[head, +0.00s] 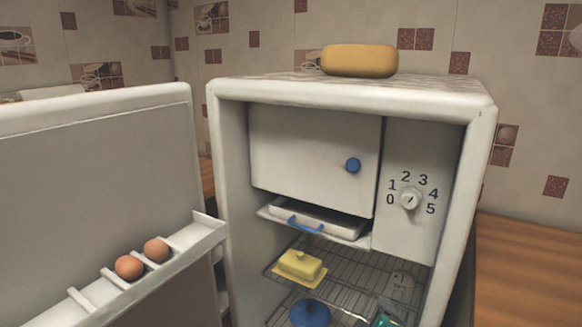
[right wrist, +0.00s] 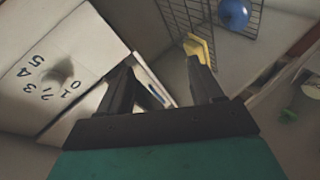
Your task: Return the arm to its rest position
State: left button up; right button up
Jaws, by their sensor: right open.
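My right gripper (right wrist: 161,66) shows only in the right wrist view. Its two dark fingers are apart and nothing is seen between them. It faces the inside of the open fridge (head: 230,150). The dial panel (right wrist: 45,85) is to its left in that view, and the yellow butter dish (right wrist: 202,48) is just past the right fingertip. I cannot tell how far the fingers are from these things. Neither arm shows in the head view, and my left gripper is in no view.
The fridge door (head: 90,180) stands open at left, with two eggs (head: 142,258) in its rack. The freezer flap (head: 300,145) is shut above a tray (head: 318,218). A yellow loaf-shaped thing (head: 360,60) lies on top.

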jog(key=s+d+f+m+g+y, duration=0.1)
jog(key=s+f+m+y, duration=0.4)
jog(key=s+f, duration=1)
jog(key=s+m+g, duration=0.1)
jog(key=s+m, duration=0.2)
jog(key=s, duration=0.1)
